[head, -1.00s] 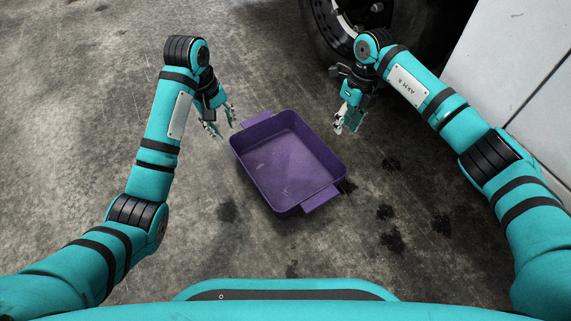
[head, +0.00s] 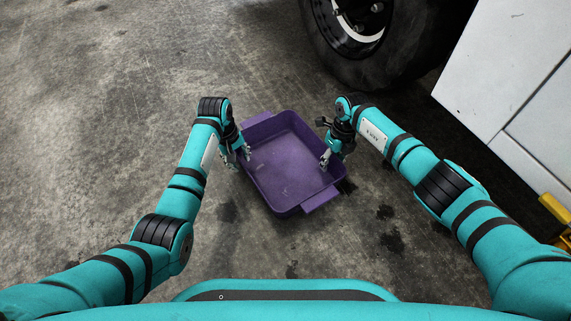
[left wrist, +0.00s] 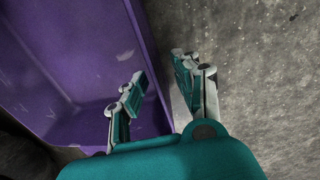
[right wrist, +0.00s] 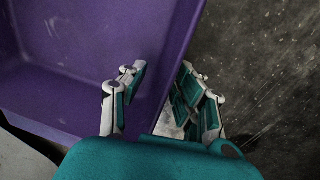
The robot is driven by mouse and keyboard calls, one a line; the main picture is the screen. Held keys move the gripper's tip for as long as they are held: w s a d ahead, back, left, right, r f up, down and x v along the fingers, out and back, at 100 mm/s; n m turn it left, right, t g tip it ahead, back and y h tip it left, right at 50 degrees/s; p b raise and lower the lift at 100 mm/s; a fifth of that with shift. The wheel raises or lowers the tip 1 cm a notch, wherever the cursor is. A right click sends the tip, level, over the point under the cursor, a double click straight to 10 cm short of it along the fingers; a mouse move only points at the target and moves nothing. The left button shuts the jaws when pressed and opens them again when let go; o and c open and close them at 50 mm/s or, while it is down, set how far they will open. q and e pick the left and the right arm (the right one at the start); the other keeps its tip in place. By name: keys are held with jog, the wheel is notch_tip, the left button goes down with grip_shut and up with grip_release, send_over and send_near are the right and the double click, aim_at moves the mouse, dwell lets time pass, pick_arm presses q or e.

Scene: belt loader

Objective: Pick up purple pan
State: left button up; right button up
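The purple pan (head: 290,165) is a rectangular tray with side walls and two tab handles, lying on the concrete floor in the head view. My left gripper (head: 240,160) is at its left wall; in the left wrist view its fingers (left wrist: 158,98) are apart, one over the pan's inside (left wrist: 60,80) and one outside. My right gripper (head: 328,160) is at the right wall; in the right wrist view its fingers (right wrist: 160,92) are also apart, with the wall of the pan (right wrist: 85,50) between them. Whether any finger touches the wall is unclear.
A large black wheel (head: 375,50) and a white vehicle side (head: 500,75) stand at the upper right. A yellow part (head: 556,210) shows at the right edge. The stained floor (head: 90,120) is clear at the left.

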pick_arm(q)
jog(key=shift+f, duration=0.3)
pick_arm(e)
jog(key=shift+f, duration=0.3)
pick_arm(q)
jog(key=shift+c, duration=0.3)
pick_arm(e)
jog(key=shift+c, duration=0.3)
pick_arm(q)
grip_shut()
pick_arm(e)
grip_shut()
